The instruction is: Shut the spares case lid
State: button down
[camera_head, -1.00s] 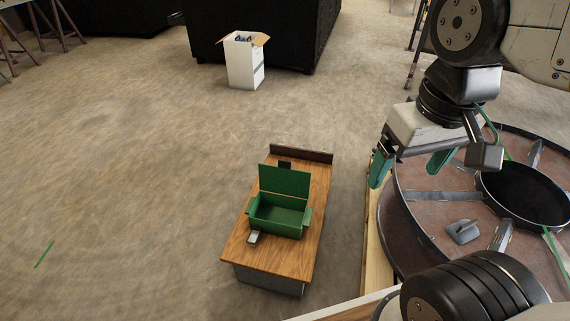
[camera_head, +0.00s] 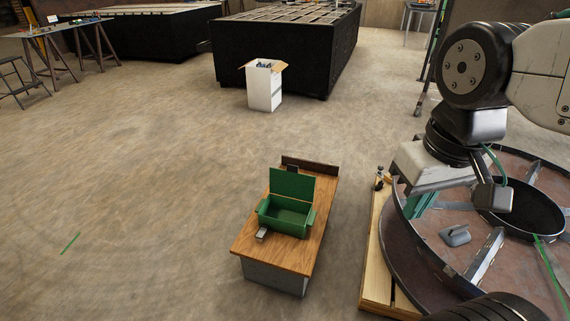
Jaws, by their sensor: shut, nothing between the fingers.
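The green spares case (camera_head: 287,219) stands on a small wooden-topped bench (camera_head: 268,255). Its lid (camera_head: 292,185) stands up at the back edge, so the case is open and its inside looks empty. My gripper (camera_head: 416,212), with green fingers, is at the right, over the near side of the large steel reel and well apart from the case. Its fingers are together, with nothing seen between them.
The large steel reel (camera_head: 472,262) lies flat on a wooden pallet (camera_head: 377,270) right of the bench. A small grey object (camera_head: 262,233) lies by the case's front left corner. The floor left of the bench is clear.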

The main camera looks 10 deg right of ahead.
aim_at(290, 183)
jog(key=u, duration=0.25)
jog(key=i, duration=1.5)
jog(key=z, duration=0.6)
